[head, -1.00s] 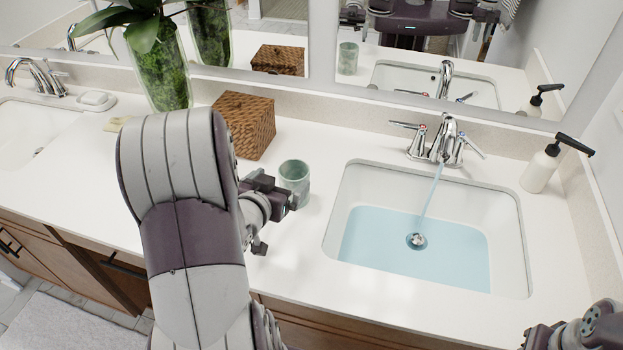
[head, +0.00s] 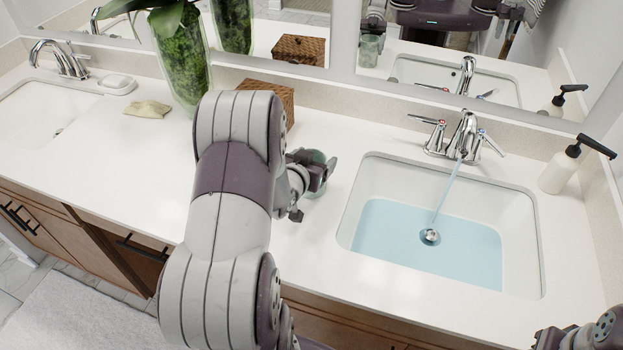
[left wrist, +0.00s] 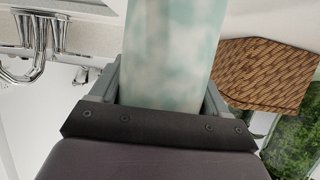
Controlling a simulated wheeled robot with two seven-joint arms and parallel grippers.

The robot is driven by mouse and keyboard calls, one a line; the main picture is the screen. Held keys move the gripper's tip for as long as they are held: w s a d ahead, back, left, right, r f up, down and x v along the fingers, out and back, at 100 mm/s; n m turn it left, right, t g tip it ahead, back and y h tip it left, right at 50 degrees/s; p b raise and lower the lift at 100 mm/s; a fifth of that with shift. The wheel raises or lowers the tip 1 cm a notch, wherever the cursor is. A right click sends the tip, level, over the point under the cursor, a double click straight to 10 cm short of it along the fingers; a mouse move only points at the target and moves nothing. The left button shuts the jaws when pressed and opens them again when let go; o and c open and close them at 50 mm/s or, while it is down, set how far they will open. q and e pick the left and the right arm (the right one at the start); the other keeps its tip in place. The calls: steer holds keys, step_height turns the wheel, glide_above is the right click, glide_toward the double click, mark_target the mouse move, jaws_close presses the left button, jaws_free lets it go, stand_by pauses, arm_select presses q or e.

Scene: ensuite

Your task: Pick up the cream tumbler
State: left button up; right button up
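The tumbler (head: 318,157) is pale green mottled with cream-white. It stands on the counter left of the right-hand basin, mostly hidden behind my left gripper (head: 325,172) in the head view. In the left wrist view the tumbler (left wrist: 170,50) fills the middle, between the two fingers of my left gripper (left wrist: 163,85), one on each side. The fingers lie close along its walls; I cannot tell whether they press on it. My right gripper (head: 590,330) is only partly in view at the lower right corner, away from the tumbler.
A wicker box (head: 272,98) and a glass vase with greenery (head: 178,70) stand behind my left arm. The basin (head: 520,220) holds water under a running tap (head: 463,140). A soap pump (head: 560,170) stands at right.

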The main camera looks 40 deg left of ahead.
arm_select(q)
steer(key=c, duration=0.3)
steer(key=shift+r, duration=0.15)
